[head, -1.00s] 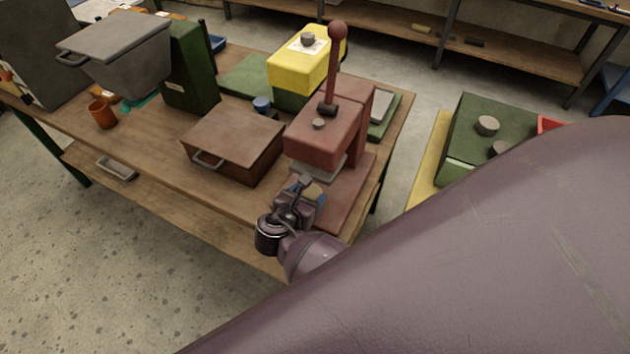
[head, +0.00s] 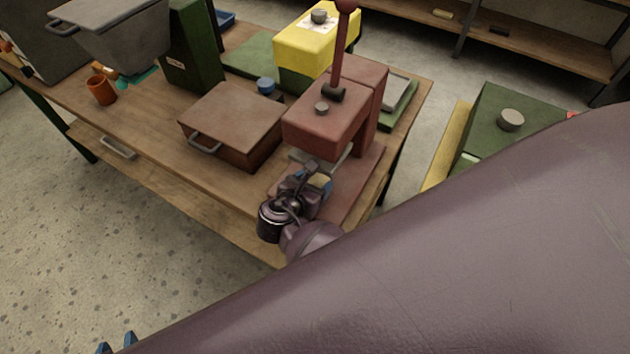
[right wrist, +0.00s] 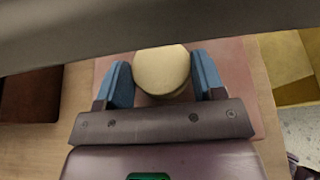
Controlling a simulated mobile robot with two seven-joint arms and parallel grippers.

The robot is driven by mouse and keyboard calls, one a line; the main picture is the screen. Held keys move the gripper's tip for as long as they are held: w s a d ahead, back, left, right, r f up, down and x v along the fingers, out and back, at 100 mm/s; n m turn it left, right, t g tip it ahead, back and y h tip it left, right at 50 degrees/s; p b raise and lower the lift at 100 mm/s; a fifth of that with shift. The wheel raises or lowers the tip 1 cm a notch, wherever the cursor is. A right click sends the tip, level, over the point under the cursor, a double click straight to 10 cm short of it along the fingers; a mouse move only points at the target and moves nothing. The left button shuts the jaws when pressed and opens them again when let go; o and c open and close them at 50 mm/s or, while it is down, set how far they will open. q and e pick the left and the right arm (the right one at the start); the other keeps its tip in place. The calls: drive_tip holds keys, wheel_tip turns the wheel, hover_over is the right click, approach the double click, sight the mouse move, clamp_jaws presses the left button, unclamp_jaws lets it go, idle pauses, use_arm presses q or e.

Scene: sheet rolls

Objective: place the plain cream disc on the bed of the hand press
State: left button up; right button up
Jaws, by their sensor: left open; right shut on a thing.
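The red hand press (head: 325,118) stands at the right end of the wooden table, its lever upright. Its flat reddish bed (head: 352,188) spreads under the raised press head; part of it also shows in the right wrist view (right wrist: 238,88). My right gripper (head: 318,180) is at the front of the press, low over the bed. In the right wrist view its blue fingers (right wrist: 163,80) are shut on the plain cream disc (right wrist: 162,68). Whether the disc touches the bed I cannot tell. My left gripper (head: 116,344) shows only its blue, open fingertips at the bottom left edge.
A brown lidded box (head: 232,120) stands left of the press. A yellow-and-green machine (head: 318,45) is behind it. An orange cup (head: 101,90) and grey hopper (head: 110,35) are further left. My own large arm covers the lower right.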

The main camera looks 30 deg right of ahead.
use_arm(q)
drive_tip(key=shift+a, duration=0.1)
use_arm(e)
drive_tip(key=shift+f, duration=0.2)
drive_tip(key=o, duration=1)
use_arm(q)
drive_tip(key=shift+s+f, duration=0.2)
drive_tip(key=shift+s, duration=0.15)
